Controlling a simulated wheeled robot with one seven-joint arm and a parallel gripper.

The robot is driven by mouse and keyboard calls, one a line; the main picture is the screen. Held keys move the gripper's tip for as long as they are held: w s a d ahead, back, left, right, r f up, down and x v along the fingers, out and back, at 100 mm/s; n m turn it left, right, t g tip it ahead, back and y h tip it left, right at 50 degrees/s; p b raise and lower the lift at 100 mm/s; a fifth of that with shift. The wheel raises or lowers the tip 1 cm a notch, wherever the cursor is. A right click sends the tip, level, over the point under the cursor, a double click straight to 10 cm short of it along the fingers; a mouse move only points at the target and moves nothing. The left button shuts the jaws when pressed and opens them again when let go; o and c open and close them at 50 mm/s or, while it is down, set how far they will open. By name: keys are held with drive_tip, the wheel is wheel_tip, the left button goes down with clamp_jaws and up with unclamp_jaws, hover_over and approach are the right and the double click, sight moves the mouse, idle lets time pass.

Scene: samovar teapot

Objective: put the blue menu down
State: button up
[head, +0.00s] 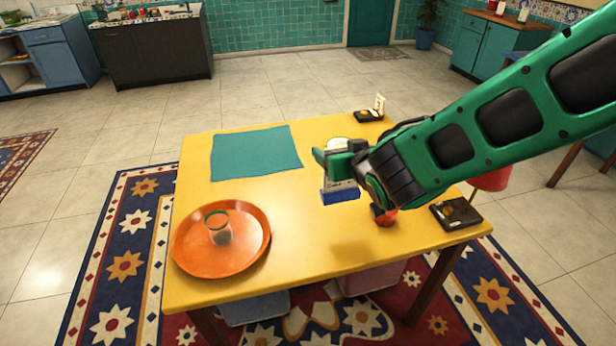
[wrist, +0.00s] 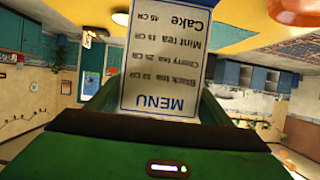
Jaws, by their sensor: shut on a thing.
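The blue menu (head: 340,195) is a white card with a blue base, upright over the right half of the yellow table (head: 320,245). I cannot tell whether its base touches the tabletop. My gripper (head: 343,158) is shut on the upper part of the card and partly hides it in the head view. In the wrist view the card (wrist: 165,60) stands between my green fingers, its MENU lettering upside down.
An orange tray (head: 190,255) with a glass (head: 219,228) is at the front left. A teal cloth (head: 255,153) lies behind it. A red object (head: 384,217) and a dark holder (head: 455,213) are right of the menu. Another dark holder (head: 368,116) stands behind. The table's front middle is clear.

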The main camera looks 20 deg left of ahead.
drive_tip(key=s+a+f, duration=0.3)
drive_tip(key=a+f, duration=0.6)
drive_tip(key=f, duration=0.1)
drive_tip(key=shift+s, duration=0.3)
drive_tip(key=o, duration=1.5)
drive_tip(key=shift+f, duration=0.1)
drive_tip(key=shift+c, duration=0.2)
drive_tip(key=v, duration=1.2)
